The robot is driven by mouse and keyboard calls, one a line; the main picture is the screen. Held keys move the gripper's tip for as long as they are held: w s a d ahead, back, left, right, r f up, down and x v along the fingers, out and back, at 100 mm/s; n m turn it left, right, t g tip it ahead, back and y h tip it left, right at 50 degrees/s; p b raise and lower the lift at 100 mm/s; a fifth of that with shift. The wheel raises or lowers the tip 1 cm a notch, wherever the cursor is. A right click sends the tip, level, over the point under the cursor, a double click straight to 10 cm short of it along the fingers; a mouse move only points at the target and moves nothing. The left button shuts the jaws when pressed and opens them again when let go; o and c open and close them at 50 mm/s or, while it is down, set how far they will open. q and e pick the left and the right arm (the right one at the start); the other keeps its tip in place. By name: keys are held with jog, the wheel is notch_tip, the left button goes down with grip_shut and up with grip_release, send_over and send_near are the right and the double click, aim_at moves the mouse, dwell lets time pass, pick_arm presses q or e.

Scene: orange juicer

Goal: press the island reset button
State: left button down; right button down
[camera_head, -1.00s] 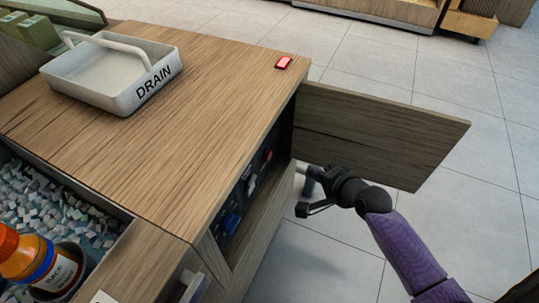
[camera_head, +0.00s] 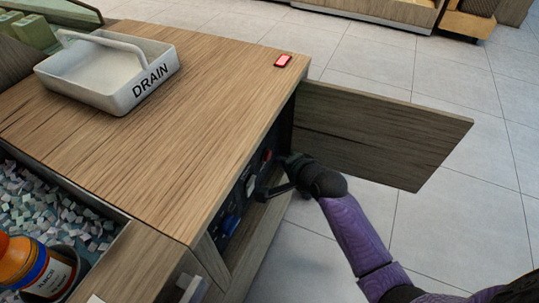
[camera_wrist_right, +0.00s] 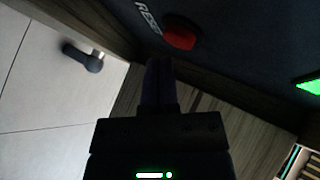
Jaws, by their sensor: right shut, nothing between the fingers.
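The reset button shows in the right wrist view as a round red button (camera_wrist_right: 182,37) on a dark panel (camera_wrist_right: 240,50), beside white lettering that reads RESET. My right gripper (camera_head: 264,184) is at the open side of the wooden island (camera_head: 200,120), reaching into the cabinet opening. In the right wrist view its fingers (camera_wrist_right: 160,70) are together, empty, and point toward the panel just below the red button. A gap seems to remain, but contact is hard to judge. My left gripper is not in view.
The open cabinet door (camera_head: 375,135) stands out behind my right arm. On the island top are a grey DRAIN tray (camera_head: 125,98) and a small red lit box (camera_head: 283,61). A green light (camera_wrist_right: 310,84) shows on the panel. An orange bottle (camera_head: 40,270) stands at lower left.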

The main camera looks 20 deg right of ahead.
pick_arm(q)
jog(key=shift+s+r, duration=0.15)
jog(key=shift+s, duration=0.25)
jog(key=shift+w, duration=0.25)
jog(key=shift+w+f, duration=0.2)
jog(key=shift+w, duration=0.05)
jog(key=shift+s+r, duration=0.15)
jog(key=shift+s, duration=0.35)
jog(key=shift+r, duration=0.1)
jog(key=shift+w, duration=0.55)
pick_arm(e)
jog(key=shift+w+a, duration=0.35)
